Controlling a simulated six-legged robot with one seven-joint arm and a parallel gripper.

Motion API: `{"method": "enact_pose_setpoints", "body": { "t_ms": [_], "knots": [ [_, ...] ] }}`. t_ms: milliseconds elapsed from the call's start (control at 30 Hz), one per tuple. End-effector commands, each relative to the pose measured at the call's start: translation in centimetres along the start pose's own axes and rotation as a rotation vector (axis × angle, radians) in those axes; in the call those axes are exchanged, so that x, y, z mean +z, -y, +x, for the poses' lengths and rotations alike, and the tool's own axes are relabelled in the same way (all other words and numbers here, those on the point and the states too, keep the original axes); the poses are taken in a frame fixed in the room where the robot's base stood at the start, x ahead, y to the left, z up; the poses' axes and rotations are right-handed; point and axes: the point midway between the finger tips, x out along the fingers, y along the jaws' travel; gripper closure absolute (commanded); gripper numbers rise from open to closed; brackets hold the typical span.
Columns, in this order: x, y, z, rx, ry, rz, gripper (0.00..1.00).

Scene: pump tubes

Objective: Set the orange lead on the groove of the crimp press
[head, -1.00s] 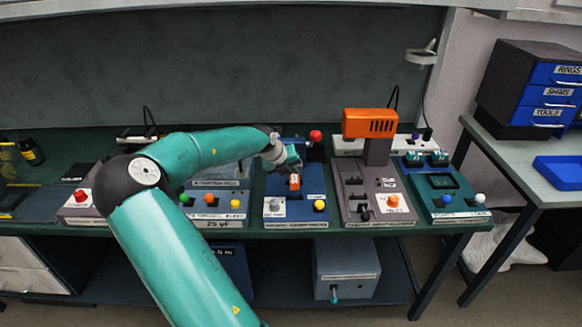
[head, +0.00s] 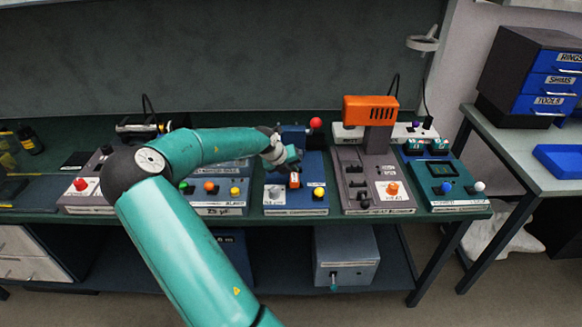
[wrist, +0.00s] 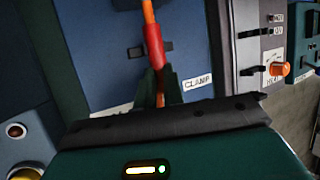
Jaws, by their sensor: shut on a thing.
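The orange lead (wrist: 148,12) with a red sleeve (wrist: 153,42) runs up from my gripper (wrist: 158,88) in the wrist view. My gripper is shut on the lead's lower part. The blue machine (head: 311,170) with a red-balled lever (head: 315,124) appears to be the crimp press; its blue face (wrist: 100,50) fills much of the wrist view. Short dark pieces (wrist: 135,53) show on both sides of the sleeve, perhaps the groove. I cannot tell whether the lead touches them. In the head view, my gripper (head: 291,167) is over this machine, with the lead mostly hidden.
A grey machine with an orange head (head: 370,110) stands close on the right, a teal box (head: 425,180) beyond it. A machine with coloured buttons (head: 216,209) is on the left. A "CLAMP" label (wrist: 197,81) shows beside my gripper.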

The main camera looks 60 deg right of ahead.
Motion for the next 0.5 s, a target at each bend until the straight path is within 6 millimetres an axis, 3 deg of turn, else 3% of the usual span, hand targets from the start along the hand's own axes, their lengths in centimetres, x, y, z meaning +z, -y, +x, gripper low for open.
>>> {"method": "enact_pose_setpoints", "body": {
  "t_ms": [433, 500],
  "knots": [
    [0.0, -0.01, 0.02, 0.0, 0.0, -0.001, 1.0],
    [0.0, -0.01, 0.02, 0.0, 0.0, -0.001, 0.79]
  ]
}}
